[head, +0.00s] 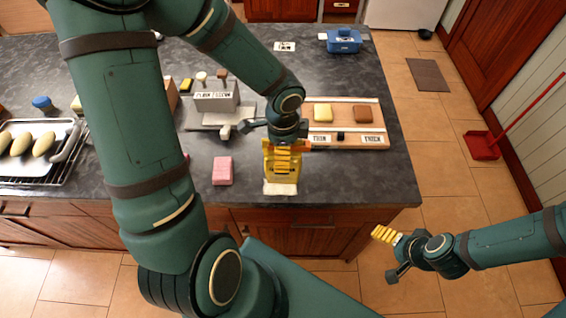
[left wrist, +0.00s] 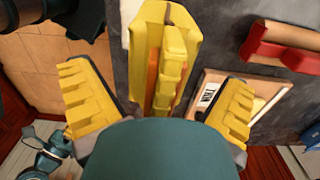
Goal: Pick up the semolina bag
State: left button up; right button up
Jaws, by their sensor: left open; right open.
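The semolina bag appears to be the yellow packet with a pale lower edge (head: 281,187) near the front edge of the dark counter; its label is not readable. My left gripper (head: 283,158) is right over it, partly covering it. In the left wrist view the yellow packet (left wrist: 183,18) stands between the spread yellow fingers of my left gripper (left wrist: 162,107). The fingers are open on both sides of it, and I cannot tell whether any touches it. My right gripper (head: 387,237) is open and empty, off the counter to the right, above the tiled floor.
A pink block (head: 222,170) lies left of the packet. A wooden board (head: 372,140) with bread-like pieces is behind it to the right. A grey holder (head: 214,100), a blue dish (head: 343,40) and a baking tray (head: 12,165) also stand on the counter.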

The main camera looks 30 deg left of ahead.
pick_arm(q)
jog(key=shift+s+f, duration=0.1)
jog(key=shift+f, duration=0.4)
jog(key=c, duration=1.4)
jog(key=shift+r, duration=0.1)
